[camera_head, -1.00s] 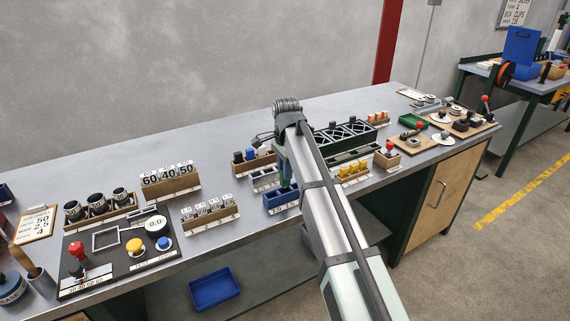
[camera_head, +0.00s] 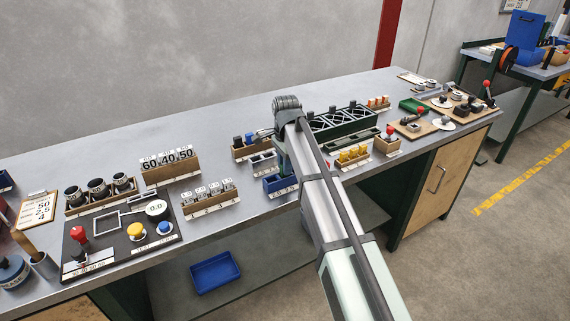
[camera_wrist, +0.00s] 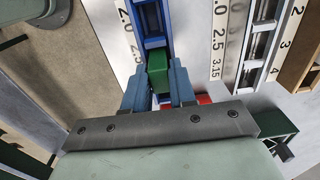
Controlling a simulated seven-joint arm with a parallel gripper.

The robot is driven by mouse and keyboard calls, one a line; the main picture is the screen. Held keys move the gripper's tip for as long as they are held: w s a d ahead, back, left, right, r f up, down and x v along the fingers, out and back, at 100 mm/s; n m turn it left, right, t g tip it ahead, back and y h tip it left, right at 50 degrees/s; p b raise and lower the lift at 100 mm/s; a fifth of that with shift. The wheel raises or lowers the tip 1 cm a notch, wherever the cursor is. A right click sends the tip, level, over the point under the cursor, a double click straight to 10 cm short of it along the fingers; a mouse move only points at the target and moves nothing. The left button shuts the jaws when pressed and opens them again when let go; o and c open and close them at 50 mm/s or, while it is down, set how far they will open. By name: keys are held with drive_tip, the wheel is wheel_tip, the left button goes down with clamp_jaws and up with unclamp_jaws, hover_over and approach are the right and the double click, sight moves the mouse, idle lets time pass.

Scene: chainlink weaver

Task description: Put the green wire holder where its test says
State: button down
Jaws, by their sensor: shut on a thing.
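In the wrist view, my gripper (camera_wrist: 158,84) has its two blue-grey fingers closed on the sides of the green wire holder (camera_wrist: 158,72), a small green block. The holder lies in line with a channel of a blue rack (camera_wrist: 154,43). I cannot tell whether it is inside the channel or just above it. Number labels with 2.0 and 2.5 run beside the rack. In the head view the blue rack (camera_head: 281,185) stands near the bench's front edge, beside my arm. The arm hides the holder there.
A metal rack (camera_wrist: 257,45) with a numbered label stands right of the blue one. A red piece (camera_wrist: 204,99) shows behind the right finger. A black test panel (camera_head: 110,250) with buttons and a 0.0 readout is at the left. A dark green rack (camera_head: 340,122) stands behind the arm.

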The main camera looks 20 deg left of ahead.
drive_tip(key=c, duration=0.8)
unclamp_jaws()
drive_tip(key=shift+c, duration=0.2)
wheel_tip(320, 180, up, 14)
drive_tip(key=shift+s+d+f, duration=0.1)
